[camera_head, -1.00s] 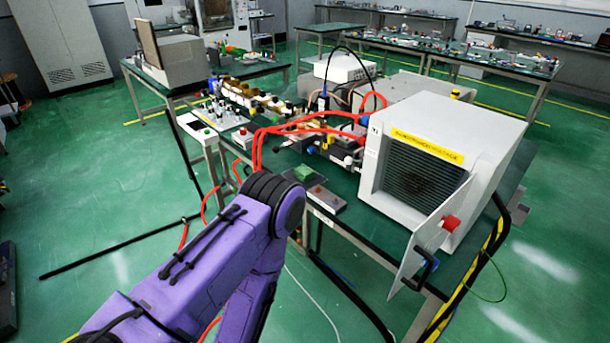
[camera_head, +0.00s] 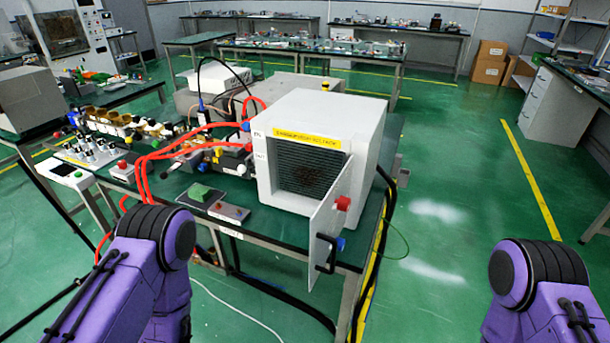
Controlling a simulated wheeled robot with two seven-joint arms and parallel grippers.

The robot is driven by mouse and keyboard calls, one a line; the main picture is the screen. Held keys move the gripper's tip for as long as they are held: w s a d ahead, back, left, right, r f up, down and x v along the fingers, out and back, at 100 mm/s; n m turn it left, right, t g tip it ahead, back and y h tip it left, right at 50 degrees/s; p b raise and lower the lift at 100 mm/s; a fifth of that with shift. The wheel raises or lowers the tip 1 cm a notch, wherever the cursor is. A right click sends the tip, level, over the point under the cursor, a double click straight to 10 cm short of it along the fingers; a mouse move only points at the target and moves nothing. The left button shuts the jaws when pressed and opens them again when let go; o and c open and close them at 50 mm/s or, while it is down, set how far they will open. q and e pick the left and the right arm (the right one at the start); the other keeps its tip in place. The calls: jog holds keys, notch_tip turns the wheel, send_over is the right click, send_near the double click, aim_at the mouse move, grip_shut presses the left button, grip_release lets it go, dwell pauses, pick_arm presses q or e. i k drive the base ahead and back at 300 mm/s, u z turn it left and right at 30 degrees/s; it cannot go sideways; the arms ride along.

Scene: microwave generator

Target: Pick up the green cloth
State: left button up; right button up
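A small green cloth (camera_head: 200,192) lies crumpled on a flat dark plate near the front edge of the green-topped table (camera_head: 283,228). It sits left of the white box with the open door. My purple left arm comes in at the lower left and my purple right arm at the lower right. Both arms bend down out of the picture, so neither gripper shows. Nothing covers the cloth.
The white box (camera_head: 375,125) has its door (camera_head: 330,225) swung open toward the front, with a black handle. Red hoses (camera_head: 143,178) and instruments crowd the table's left part. The floor at right is clear.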

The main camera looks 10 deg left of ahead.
aim_at(200, 193)
jog(key=u, duration=2.45)
jog(key=i, duration=1.75)
jog(key=z, duration=1.55)
